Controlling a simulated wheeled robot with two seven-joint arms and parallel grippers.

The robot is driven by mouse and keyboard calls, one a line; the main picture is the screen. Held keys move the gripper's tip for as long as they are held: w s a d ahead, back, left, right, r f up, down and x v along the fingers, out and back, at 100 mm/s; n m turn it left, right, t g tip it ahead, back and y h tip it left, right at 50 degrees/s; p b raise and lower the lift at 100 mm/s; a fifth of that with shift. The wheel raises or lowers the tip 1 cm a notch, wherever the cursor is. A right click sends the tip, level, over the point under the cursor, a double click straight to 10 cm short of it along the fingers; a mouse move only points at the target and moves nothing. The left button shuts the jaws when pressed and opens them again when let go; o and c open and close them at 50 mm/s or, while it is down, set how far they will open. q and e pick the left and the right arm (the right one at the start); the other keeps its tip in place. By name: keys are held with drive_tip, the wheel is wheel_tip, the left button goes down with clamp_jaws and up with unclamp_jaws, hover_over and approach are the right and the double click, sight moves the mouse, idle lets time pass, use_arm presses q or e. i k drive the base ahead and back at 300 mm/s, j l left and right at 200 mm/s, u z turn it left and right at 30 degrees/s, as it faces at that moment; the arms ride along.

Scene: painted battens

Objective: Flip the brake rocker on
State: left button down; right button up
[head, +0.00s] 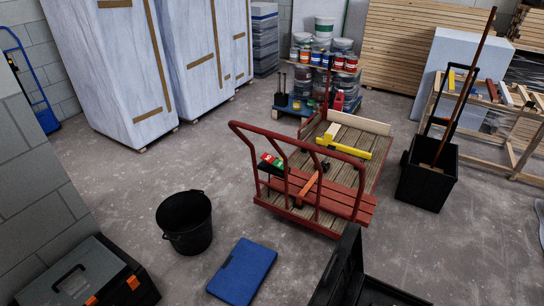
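A flat cart (350,192) with a red tubular rail stands in the middle of the head view. A small dark box (274,171) with green and red parts on top sits at the left end of the cart, by the rail. The green part (267,158) and the red part (277,163) look like a rocker, but it is too small to tell which side is pressed. An orange piece (307,186) lies aslant between the rails. Neither of my grippers is in view.
A black bucket (185,223), a blue flat case (242,272) and a grey toolbox (80,280) stand on the floor in front. A black bin (428,178) holding a long handle stands right of the cart. Floor between bucket and cart is clear.

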sight(279, 164)
drive_tip(key=i+j+z, duration=0.2)
drive_tip(key=j, duration=0.25)
drive_tip(key=i+j+z, duration=0.2)
drive_tip(key=j, duration=0.25)
drive_tip(key=i+j+z, duration=0.2)
drive_tip(key=j, duration=0.25)
drive_tip(key=j+z, duration=0.2)
drive_tip(key=j, duration=0.3)
drive_tip(key=i+j+z, duration=0.2)
drive_tip(key=j, duration=0.35)
drive_tip(key=k+l, duration=0.05)
drive_tip(key=k, duration=0.05)
